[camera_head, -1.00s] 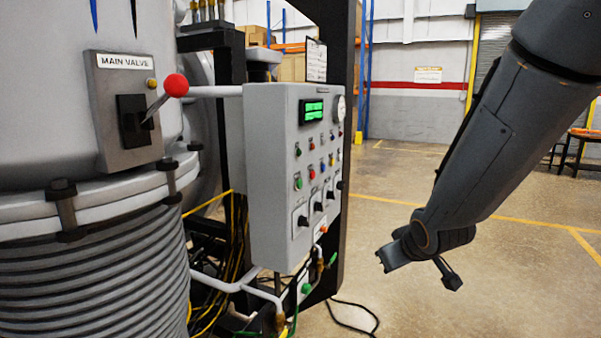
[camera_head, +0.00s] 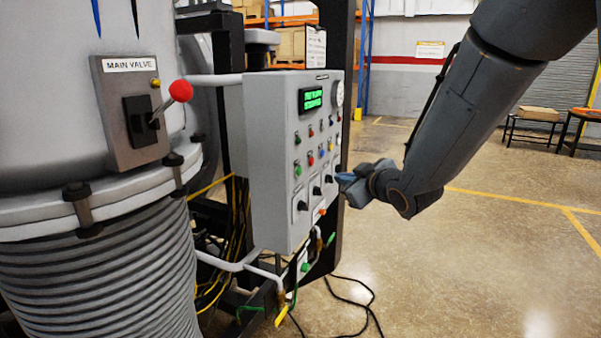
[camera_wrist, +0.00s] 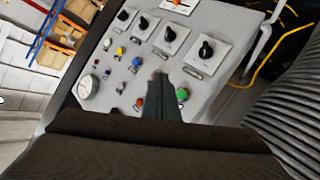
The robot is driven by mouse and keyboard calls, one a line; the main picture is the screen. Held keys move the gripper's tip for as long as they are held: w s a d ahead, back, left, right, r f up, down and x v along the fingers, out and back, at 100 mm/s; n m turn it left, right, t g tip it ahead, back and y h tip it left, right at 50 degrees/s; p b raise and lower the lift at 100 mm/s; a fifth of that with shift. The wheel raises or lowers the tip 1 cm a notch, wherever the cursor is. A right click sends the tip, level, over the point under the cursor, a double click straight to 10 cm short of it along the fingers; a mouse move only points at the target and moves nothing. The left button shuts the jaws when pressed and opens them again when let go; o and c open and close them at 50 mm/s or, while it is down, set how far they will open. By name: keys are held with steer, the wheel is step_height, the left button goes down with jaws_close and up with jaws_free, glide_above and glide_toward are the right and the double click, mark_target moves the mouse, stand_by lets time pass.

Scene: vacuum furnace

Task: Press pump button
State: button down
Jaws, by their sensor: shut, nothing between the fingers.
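The grey control panel (camera_head: 277,215) carries rows of small coloured buttons and black knobs under a green display. Its labels are too small to read, so I cannot tell which button is the pump button. In the wrist view the panel (camera_wrist: 222,70) shows a green button (camera_wrist: 182,94), a red button (camera_wrist: 140,103), a blue button (camera_wrist: 120,87) and a yellow button (camera_wrist: 121,51). My gripper (camera_head: 343,178) is shut and empty, close to the panel's right side. In the wrist view its fingers (camera_wrist: 160,78) overlap the button area and partly hide a red spot at their tips. Contact cannot be told.
The main valve plate with its red-knobbed lever (camera_head: 181,91) is on the furnace at left. A round gauge (camera_wrist: 88,89) and several black knobs sit on the panel. Cables (camera_head: 355,310) lie on the floor below. The floor to the right is open.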

steer(key=w+a+b, duration=0.2)
steer(key=a, duration=0.6)
steer(key=shift+w, duration=0.4)
stand_by(1.7)
steer(key=shift+w+a+b, duration=0.15)
steer(key=shift+a+b, duration=0.15)
steer(key=shift+a, duration=0.05)
steer(key=shift+w+a, duration=0.15)
steer(key=shift+a, duration=0.2)
stand_by(0.6)
steer(key=shift+d, duration=0.1)
steer(key=shift+s+d, duration=0.3)
steer(key=shift+d, duration=0.35)
steer(key=shift+d, duration=0.1)
steer(key=d, duration=0.1)
steer(key=s+d, duration=0.1)
steer(key=d, duration=0.1)
steer(key=d+p, duration=0.1)
steer(key=shift+s+d, duration=0.25)
steer(key=shift+s, duration=0.1)
